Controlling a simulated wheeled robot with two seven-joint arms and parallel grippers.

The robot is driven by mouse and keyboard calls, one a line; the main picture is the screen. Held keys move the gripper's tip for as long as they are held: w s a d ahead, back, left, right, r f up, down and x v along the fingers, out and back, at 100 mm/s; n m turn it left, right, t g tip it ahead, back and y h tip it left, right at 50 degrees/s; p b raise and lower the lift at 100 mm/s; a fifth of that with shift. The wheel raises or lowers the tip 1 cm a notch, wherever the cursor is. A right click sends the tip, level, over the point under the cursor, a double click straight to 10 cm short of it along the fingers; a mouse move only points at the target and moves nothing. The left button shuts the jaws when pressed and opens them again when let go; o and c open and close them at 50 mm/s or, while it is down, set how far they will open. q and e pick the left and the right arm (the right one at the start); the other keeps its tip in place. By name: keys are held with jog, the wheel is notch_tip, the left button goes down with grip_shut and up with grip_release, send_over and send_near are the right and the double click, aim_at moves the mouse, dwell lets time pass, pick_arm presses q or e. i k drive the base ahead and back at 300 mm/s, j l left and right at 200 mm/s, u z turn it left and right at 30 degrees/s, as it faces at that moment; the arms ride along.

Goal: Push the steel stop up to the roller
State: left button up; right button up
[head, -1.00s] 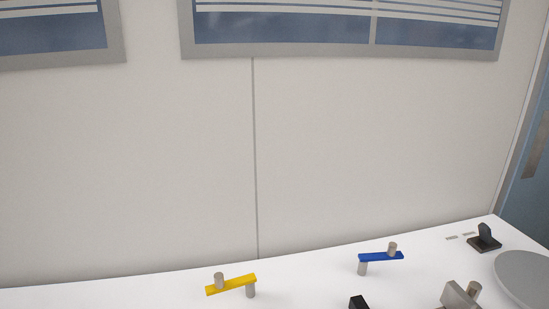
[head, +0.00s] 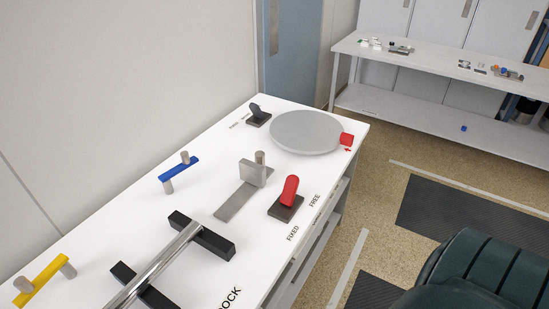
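The steel stop (head: 252,174) is an upright grey plate with a small round post behind it, on a flat steel strip (head: 235,201) on the white table. The roller (head: 158,264) is a shiny steel bar lying across two black supports (head: 205,236), nearer to me at lower left. A clear gap of bare table and strip lies between the stop and the roller. The roller's near end runs out of the picture. Neither of my grippers shows in the head view.
A red lever (head: 289,190) on a dark base stands right of the stop, by the labels FIXED and FREE. A grey disc (head: 307,132), a red tab (head: 347,139) and a black lever (head: 257,115) are behind. Blue (head: 179,174) and yellow (head: 43,281) cranks stand left.

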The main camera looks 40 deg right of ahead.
aim_at(255, 173)
jog(key=z, duration=1)
jog(key=k, duration=0.15)
jog(key=l, duration=0.4)
jog(key=i+l, duration=0.2)
jog(key=l, duration=0.15)
jog(key=i+l+u, duration=0.1)
jog(key=l, duration=0.25)
jog(key=i, duration=0.1)
